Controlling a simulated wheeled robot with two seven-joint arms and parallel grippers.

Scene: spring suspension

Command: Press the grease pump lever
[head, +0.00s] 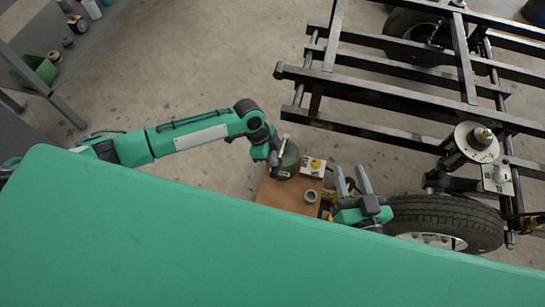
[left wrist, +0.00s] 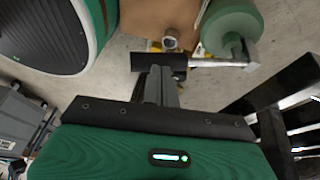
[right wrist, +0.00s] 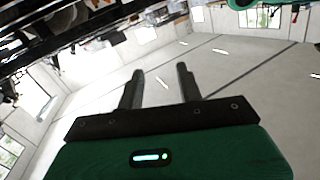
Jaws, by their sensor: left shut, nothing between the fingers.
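The green grease pump (head: 288,163) stands on a brown wooden-topped stand (head: 285,193); it also shows in the left wrist view (left wrist: 232,24). Its lever (left wrist: 222,63) is a metal bar reaching left from the pump to a dark grip (left wrist: 145,62). My left gripper (left wrist: 160,72) is shut and empty, its fingertips at the dark grip; I cannot tell whether they touch it. In the head view this gripper (head: 274,158) is just left of the pump, its fingertips hard to make out. My right gripper (head: 352,178) is open and empty, right of the stand; it also shows in the right wrist view (right wrist: 160,80).
A pale box with a yellow button (head: 313,166) and a grey ring-shaped part (head: 310,196) share the stand. A black chassis frame (head: 400,98) and a tyre (head: 445,215) lie to the right. A grey shelf (head: 75,50) is at upper left. Bare floor lies between.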

